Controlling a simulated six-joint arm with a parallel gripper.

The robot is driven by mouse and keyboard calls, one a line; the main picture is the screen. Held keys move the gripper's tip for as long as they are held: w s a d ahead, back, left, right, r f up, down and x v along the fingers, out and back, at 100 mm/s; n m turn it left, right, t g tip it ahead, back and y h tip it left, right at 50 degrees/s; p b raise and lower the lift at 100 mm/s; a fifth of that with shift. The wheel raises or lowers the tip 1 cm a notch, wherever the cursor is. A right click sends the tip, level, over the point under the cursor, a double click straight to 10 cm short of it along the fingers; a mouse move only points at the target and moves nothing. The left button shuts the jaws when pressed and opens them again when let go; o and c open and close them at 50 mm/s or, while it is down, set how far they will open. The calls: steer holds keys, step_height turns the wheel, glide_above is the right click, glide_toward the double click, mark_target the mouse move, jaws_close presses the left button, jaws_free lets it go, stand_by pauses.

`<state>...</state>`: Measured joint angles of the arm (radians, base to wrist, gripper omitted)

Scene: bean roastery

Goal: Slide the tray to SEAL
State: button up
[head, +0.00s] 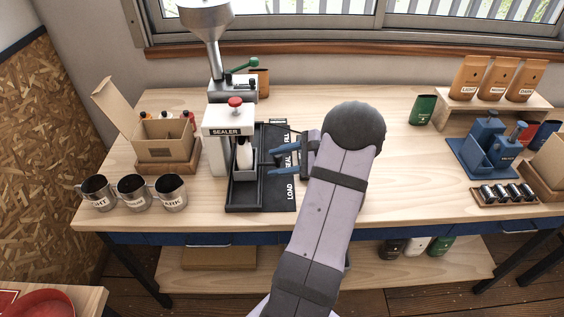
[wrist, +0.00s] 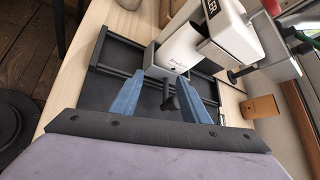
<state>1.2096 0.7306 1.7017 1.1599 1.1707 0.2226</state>
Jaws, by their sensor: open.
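The small grey tray (head: 244,176) sits on the black slide base (head: 262,200) and holds a white bag (head: 243,153). It is roughly level with the SEAL label (head: 288,161), between FILL at the back and LOAD at the front; exact alignment is unclear. The white sealer (head: 228,118) with a red knob stands close by, its head above and behind the bag. My gripper (head: 271,161) reaches in from the right, open. In the wrist view, the tray's dark handle (wrist: 169,96) lies between my blue fingertips (wrist: 161,80), with visible gaps.
Three metal mugs (head: 133,190) stand at the front left, before an open cardboard box (head: 165,140). A metal hopper machine (head: 235,85) stands behind the sealer. A blue device (head: 484,150) and orange bags (head: 497,80) are at the right.

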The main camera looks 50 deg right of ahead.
mark_target(280, 157)
steer(key=s+d+m+t+h+b, duration=0.1)
steer(key=s+d+m+t+h, duration=0.3)
steer(key=m, duration=0.7)
steer(key=shift+g, duration=0.6)
steer(key=shift+d+p+x, duration=0.1)
steer(key=shift+p+x, duration=0.35)
steer(key=shift+x, duration=1)
steer(key=shift+d+p+x, duration=0.15)
steer(key=shift+p+x, duration=0.3)
steer(key=shift+x, duration=0.95)
steer(key=shift+w+f, duration=0.65)
steer(key=shift+w, duration=0.15)
steer(key=shift+d, duration=0.1)
jaws_close()
